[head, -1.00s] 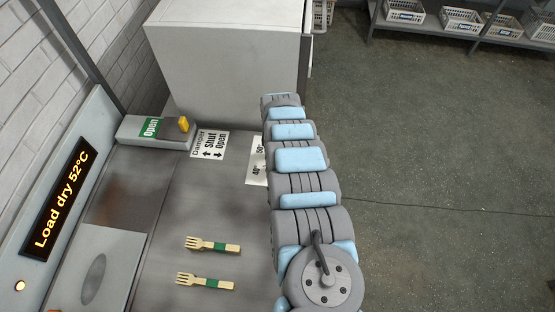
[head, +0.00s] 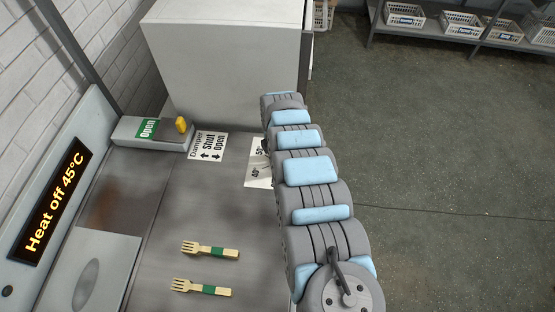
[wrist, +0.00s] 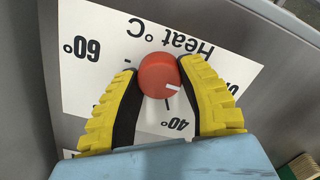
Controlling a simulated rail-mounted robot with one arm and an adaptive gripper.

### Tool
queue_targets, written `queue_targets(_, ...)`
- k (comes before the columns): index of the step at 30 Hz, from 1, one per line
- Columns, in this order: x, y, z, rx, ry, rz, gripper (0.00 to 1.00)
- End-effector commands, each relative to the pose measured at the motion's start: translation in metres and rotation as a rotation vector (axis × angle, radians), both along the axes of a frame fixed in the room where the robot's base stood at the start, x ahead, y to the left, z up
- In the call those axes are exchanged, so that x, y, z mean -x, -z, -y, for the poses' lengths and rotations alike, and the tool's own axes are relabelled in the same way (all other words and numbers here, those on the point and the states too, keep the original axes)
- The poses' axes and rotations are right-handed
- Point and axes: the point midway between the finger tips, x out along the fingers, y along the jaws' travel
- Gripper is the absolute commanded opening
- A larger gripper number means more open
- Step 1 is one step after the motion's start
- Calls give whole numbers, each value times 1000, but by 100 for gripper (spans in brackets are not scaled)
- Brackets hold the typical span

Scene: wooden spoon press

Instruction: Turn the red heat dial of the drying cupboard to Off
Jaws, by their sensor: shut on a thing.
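The red heat dial (wrist: 156,72) sits on a white scale card (wrist: 95,55) marked Heat °C in the wrist view. My gripper (wrist: 160,76) has its yellow, black-lined fingers shut on the dial, one on each side. The dial's white pointer line points to the right, toward lettering at the card's right edge that my right finger partly hides, past the 40° mark. The 60° mark is at left. In the head view my arm hides the dial and covers part of the card (head: 255,175). The display (head: 52,203) reads "Heat off 45°C".
Two wooden forks with green bands, an upper (head: 210,250) and a lower (head: 202,288), lie on the grey top. A white cabinet (head: 225,60) stands at the back. Open floor lies right.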

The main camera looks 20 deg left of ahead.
Motion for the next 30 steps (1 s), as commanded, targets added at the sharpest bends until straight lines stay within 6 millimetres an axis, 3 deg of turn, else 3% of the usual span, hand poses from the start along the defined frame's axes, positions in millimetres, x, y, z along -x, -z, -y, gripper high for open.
queue_targets(12, 1, 0, -1, 0, -8, -2, 4)
queue_targets(13, 1, 0, -1, 0, -8, -2, 43)
queue_targets(16, 1, 0, -1, 0, -8, -2, 71)
queue_targets(26, 0, -1, 0, -1, -7, -1, 71)
queue_targets(30, -1, -11, 0, -1, -6, 2, 71)
